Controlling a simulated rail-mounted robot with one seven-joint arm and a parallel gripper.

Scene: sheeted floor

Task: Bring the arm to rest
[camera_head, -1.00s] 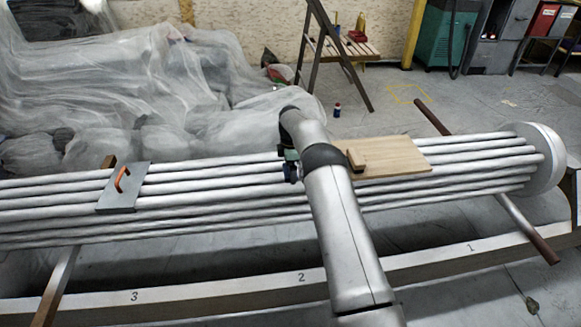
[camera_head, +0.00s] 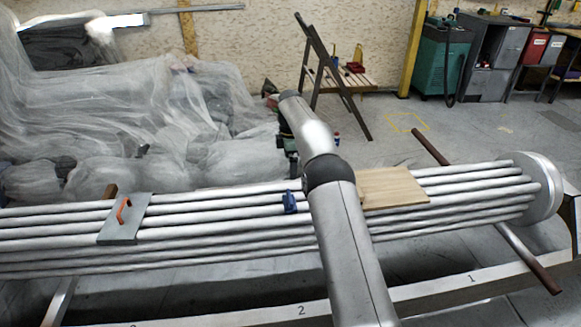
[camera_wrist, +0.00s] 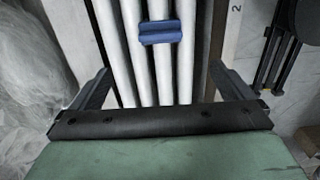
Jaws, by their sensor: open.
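My gripper (camera_wrist: 162,70) is open and empty in the wrist view, its two dark fingers spread wide above silver pipes. In the head view my arm reaches out over the pipes, and my gripper (camera_head: 291,165) shows only partly at its far end. A small blue block (camera_head: 290,202) sits on the pipes below it. The same blue block (camera_wrist: 160,32) shows in the wrist view, beyond the fingertips and apart from them.
Silver pipes (camera_head: 230,219) lie across the view. A grey plate with an orange handle (camera_head: 124,218) and a wooden board (camera_head: 395,188) rest on them. Sheeted heaps (camera_head: 130,110) stand behind at left, a folding chair (camera_head: 335,75) at back. Open floor lies at back right.

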